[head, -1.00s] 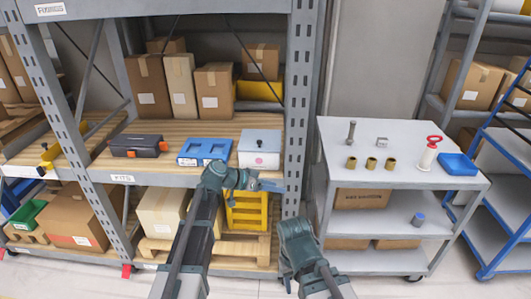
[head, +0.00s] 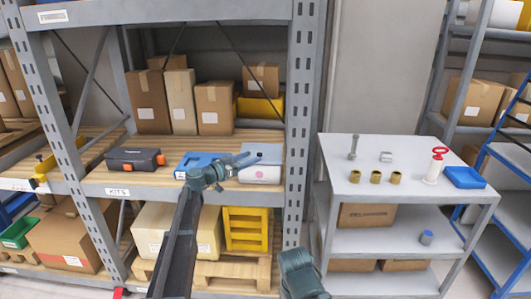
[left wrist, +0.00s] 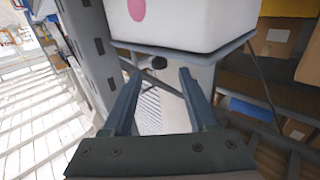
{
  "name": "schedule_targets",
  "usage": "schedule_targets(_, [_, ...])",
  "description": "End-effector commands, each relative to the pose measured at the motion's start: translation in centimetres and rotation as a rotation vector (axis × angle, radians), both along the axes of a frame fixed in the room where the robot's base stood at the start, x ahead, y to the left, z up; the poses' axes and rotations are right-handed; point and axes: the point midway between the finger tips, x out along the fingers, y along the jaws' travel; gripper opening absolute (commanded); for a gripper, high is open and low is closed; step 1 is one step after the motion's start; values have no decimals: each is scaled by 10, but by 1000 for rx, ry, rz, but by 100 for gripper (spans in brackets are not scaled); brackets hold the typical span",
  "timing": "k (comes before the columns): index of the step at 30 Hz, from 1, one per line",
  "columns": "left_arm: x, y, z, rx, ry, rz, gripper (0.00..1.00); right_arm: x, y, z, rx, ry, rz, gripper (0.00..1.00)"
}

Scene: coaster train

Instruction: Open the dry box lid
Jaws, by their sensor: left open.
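The dry box is a white box (head: 262,174) with a grey lid and a pink dot on its front. It stands at the right end of the wooden middle shelf, and its lid looks shut. My left gripper (head: 246,160) is open at the lid, its fingers pointing right across it. The left wrist view shows the white box (left wrist: 185,25) upside down, with the lid's dark knob (left wrist: 158,62) between the open fingertips, not visibly gripped. In the head view the knob is hidden or too small to tell. My right arm's end (head: 300,272) is low at the bottom edge; its fingers are unclear.
A blue tray (head: 188,166) lies left of the box, partly behind my left gripper. A dark case (head: 134,160) with orange ends is farther left. A rack post (head: 298,130) stands close right of the box. A grey cart (head: 400,205) holds several small parts.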

Motion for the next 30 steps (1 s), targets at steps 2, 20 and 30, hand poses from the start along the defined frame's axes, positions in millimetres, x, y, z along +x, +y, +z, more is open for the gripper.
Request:
schedule_targets(2, [15, -13, 0, 0, 0, -2, 59, 0, 0, 0, 0, 0, 0, 50])
schedule_targets(20, [60, -60, 0, 1, 1, -1, 59, 0, 0, 0, 0, 0, 0, 50])
schedule_targets(30, [59, -60, 0, 1, 1, 0, 43, 0, 0, 0, 0, 0, 0, 50])
